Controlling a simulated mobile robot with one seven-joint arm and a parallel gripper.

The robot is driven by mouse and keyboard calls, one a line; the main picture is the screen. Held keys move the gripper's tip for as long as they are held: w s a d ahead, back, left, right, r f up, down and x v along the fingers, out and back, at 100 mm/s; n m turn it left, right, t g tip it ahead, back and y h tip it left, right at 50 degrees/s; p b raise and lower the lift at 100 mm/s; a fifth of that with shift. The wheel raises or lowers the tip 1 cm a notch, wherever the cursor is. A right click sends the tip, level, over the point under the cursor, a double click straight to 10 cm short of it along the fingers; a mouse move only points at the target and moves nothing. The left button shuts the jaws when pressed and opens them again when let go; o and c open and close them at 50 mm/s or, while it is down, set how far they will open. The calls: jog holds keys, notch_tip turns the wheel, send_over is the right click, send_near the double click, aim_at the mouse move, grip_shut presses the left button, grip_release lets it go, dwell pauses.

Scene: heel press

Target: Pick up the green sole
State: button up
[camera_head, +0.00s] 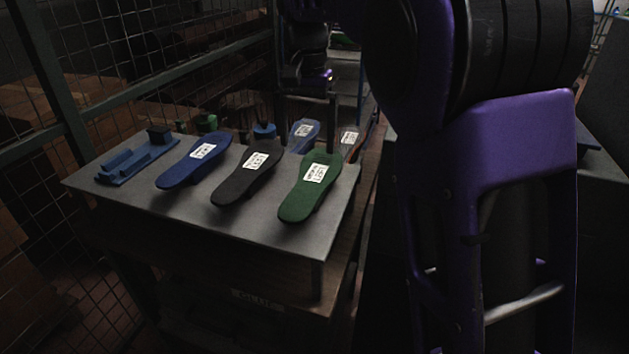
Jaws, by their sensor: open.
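The green sole (311,187) lies at the right end of a grey-topped table (280,231), its near end towards the front edge, with a white label on its upper half. It looks raised a little off the table top by something beneath it. My gripper (306,132) hangs from the top, near the far end of the green sole. Its dark fingers are spread and hold nothing. The gripper is small and dark here, so its exact height and distance from the sole cannot be told.
A black sole (247,174) and a blue sole (193,162) lie to the left of the green one. Another blue sole (303,133) is behind. A blue fixture (128,165) sits at the table's left. A wire mesh fence (80,90) stands beyond the left side.

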aim_at(309, 188)
notch_tip(309, 188, down, 10)
jog(key=shift+w+d+b, duration=0.1)
jog(key=shift+b, duration=0.5)
jog(key=shift+f, duration=0.25)
dwell(0.4)
jog(key=shift+c, duration=0.3)
jog(key=c, duration=1.1)
